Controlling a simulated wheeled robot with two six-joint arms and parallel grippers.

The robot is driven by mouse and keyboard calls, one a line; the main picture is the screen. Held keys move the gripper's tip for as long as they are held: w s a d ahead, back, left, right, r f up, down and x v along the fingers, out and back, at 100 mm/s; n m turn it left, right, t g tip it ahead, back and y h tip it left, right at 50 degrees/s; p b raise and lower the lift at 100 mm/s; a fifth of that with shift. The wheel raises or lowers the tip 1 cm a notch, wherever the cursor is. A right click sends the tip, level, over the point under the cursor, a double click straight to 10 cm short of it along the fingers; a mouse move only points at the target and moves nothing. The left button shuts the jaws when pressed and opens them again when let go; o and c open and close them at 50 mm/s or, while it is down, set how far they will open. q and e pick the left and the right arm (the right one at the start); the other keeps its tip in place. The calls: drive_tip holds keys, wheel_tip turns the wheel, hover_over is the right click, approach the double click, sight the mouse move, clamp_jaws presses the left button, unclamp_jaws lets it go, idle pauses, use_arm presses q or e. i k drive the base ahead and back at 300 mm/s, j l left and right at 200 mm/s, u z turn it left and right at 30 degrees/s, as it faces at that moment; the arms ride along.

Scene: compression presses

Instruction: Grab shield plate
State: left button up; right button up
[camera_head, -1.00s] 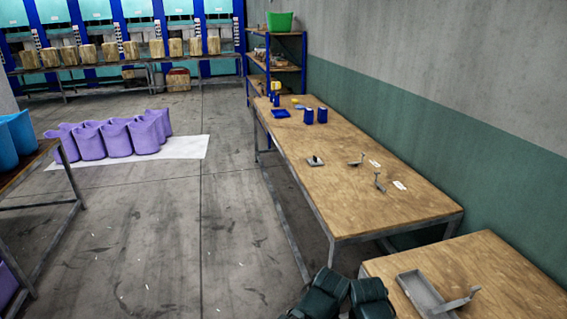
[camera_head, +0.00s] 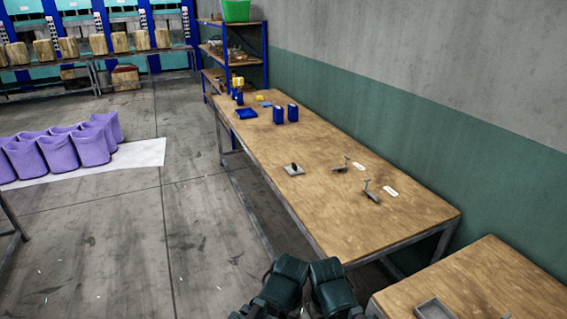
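A small grey plate with a dark knob (camera_head: 293,169) lies on the long wooden table, near its left edge. It may be the shield plate, but I cannot tell for sure. Two grey bracket-like metal parts stand to its right: one farther back (camera_head: 341,167) and one nearer (camera_head: 371,192). Two white labels lie beside them, the farther (camera_head: 358,166) and the nearer (camera_head: 390,191). Dark green links of my two arms show at the bottom centre, short of the long table. My grippers and their fingertips are out of view.
The long wooden table (camera_head: 330,215) runs along the right wall, with blue containers (camera_head: 286,114) at its far end. A nearer table (camera_head: 490,280) holds a grey tray (camera_head: 434,309). Purple bins (camera_head: 60,152) stand left on a white sheet.

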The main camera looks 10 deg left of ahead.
sight(293, 169)
drive_tip(key=i+j, duration=0.5)
drive_tip(key=i+j+z, duration=0.1)
drive_tip(key=z, duration=0.3)
drive_tip(key=j+z, duration=0.55)
drive_tip(key=z, duration=0.3)
drive_tip(key=j+z, duration=0.2)
drive_tip(key=j, duration=0.55)
drive_tip(key=j+z, duration=0.2)
drive_tip(key=j, duration=0.55)
drive_tip(key=k+j+z, duration=0.25)
drive_tip(key=j, duration=0.5)
drive_tip(key=k+j, duration=0.1)
drive_tip(key=j, duration=0.95)
drive_tip(key=k+j, duration=0.15)
drive_tip(key=j, duration=0.35)
